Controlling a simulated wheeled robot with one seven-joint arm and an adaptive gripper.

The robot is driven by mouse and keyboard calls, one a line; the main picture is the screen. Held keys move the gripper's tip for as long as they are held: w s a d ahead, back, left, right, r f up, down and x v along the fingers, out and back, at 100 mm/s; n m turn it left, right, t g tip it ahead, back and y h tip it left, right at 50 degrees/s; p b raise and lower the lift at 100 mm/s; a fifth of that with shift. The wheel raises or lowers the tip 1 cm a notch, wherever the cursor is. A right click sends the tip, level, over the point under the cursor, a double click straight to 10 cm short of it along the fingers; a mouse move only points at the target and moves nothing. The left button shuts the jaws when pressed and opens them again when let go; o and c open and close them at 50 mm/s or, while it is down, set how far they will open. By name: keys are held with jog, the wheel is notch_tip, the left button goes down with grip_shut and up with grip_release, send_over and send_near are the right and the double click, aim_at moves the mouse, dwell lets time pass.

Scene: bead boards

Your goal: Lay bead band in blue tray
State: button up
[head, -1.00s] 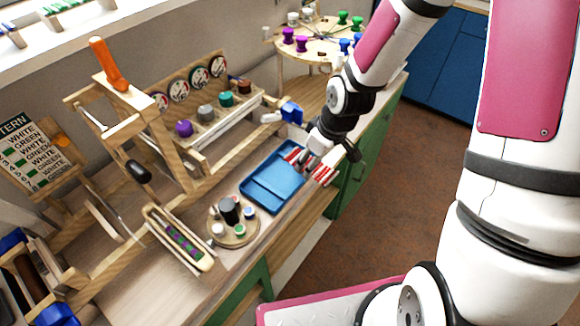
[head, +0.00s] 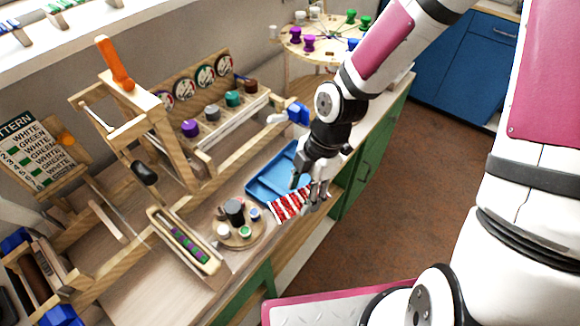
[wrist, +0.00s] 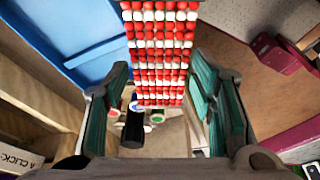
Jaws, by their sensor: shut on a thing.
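The bead band (head: 290,206), with rows of red and white beads, is held by my gripper (head: 312,188) at the front edge of the blue tray. In the wrist view the band (wrist: 158,48) runs between my two green-padded fingers (wrist: 158,72), which are shut on it. The blue tray (head: 264,184) lies on the bench, partly hidden behind my gripper and the band. In the wrist view the tray (wrist: 62,38) is to the left of the band, which appears beside it, not inside.
A round wooden stand (head: 236,240) with a black cylinder and small pots is just left of the band. A wooden bead board (head: 184,240) lies further left. A rack with colored knobs (head: 212,112) stands behind the tray. The bench's front edge is close to the band.

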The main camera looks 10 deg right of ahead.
jog(key=w, duration=0.3)
jog(key=w+a, duration=0.1)
jog(key=w, duration=0.3)
jog(key=w+f, duration=0.1)
jog(key=w, duration=0.3)
jog(key=shift+w+a, duration=0.2)
jog(key=shift+a, duration=0.05)
jog(key=shift+f, duration=1.8)
jog(key=o, duration=0.8)
jog(key=shift+f, duration=0.15)
